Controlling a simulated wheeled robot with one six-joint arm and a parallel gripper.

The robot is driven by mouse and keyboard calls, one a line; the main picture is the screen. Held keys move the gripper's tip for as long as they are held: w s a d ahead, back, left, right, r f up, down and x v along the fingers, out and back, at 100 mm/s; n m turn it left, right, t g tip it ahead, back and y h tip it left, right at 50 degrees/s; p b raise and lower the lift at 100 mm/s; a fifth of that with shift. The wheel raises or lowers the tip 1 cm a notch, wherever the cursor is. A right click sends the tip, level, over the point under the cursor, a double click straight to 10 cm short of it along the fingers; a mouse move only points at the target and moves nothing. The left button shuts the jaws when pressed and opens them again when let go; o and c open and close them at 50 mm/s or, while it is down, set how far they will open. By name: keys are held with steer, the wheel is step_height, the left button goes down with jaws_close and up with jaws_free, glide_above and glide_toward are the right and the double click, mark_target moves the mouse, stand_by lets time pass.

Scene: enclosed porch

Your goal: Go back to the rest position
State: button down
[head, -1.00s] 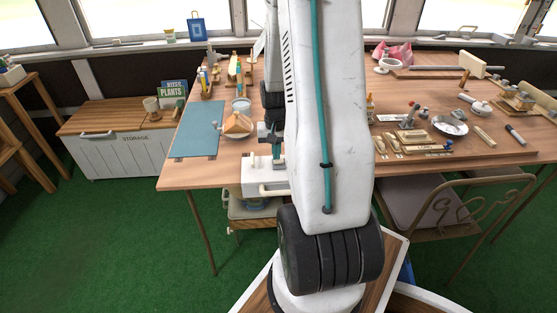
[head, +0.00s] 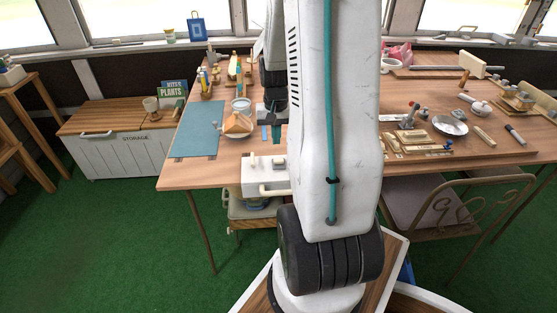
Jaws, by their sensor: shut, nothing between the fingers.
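My gripper (head: 276,138) is in the head view just left of my white arm, which crosses the middle of the picture. It is shut and empty, pointing down above the front part of the wooden table (head: 190,172), near the white box-like item with a handle at the table's front edge (head: 262,172). It is small and partly dark, so its exact height over the table is hard to tell.
A plate with an orange-brown item (head: 238,124) and a blue mat (head: 198,130) lie left of the gripper. A chair (head: 425,205) stands at the front right. A storage chest (head: 125,150) stands left.

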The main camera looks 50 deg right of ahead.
stand_by(0.4)
steer(key=s+a+r+n, duration=0.3)
steer(key=a+r, duration=0.3)
steer(key=a, duration=0.4)
steer(key=s+a+r+n+t, duration=0.1)
steer(key=s+a+r+n, duration=0.2)
steer(key=a, duration=0.7)
steer(key=s+a+r+n, duration=0.4)
steer(key=s+a+r, duration=0.2)
steer(key=a+r, duration=0.4)
steer(key=shift+s+a+r, duration=0.25)
steer(key=shift+s+r, duration=0.05)
steer(key=shift+r, duration=0.45)
